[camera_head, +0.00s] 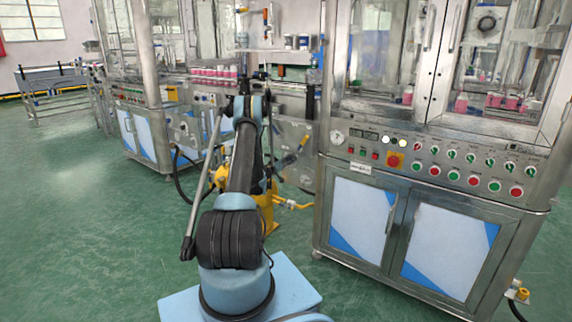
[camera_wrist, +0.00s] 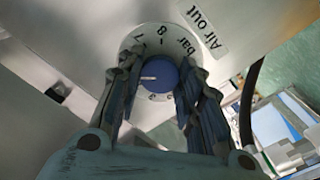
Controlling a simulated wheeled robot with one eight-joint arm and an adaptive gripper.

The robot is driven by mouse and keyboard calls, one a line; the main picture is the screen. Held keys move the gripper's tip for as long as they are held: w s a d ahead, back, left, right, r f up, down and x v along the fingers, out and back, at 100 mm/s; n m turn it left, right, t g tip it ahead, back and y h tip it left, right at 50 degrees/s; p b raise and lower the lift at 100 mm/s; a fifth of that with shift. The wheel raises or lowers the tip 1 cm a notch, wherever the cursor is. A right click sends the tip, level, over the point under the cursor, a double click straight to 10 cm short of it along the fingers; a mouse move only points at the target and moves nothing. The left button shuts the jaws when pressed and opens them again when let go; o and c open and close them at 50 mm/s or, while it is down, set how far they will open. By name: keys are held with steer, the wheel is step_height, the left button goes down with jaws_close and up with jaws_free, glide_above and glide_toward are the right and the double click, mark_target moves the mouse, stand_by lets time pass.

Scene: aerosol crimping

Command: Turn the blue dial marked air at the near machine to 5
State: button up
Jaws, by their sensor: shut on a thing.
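The blue dial (camera_wrist: 163,72) sits on a round pale scale plate (camera_wrist: 150,38) on a metal panel in the wrist view. A short white mark on the dial points to the picture's left. The plate shows a 7, an 8 and "bar"; other figures are partly hidden behind the fingers or too small to read. A label (camera_wrist: 204,27) beside it reads "Air out". My gripper (camera_wrist: 158,84) is shut on the dial, one dark finger on each side. In the head view my arm hides the gripper, and I cannot see the dial.
A steel cabinet machine (camera_head: 368,205) with buttons and switches stands at the right in the head view. Another machine (camera_head: 150,140) stands at the back left. A dark cable (camera_wrist: 250,100) hangs right of the gripper. Green floor (camera_head: 80,220) is free at the left.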

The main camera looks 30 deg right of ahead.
steer(key=shift+w+n, duration=0.1)
steer(key=shift+n, duration=0.8)
steer(key=shift+a, duration=0.1)
steer(key=o, duration=1.1)
steer(key=shift+c, duration=0.2)
steer(key=v, duration=1.2)
steer(key=shift+f, duration=0.1)
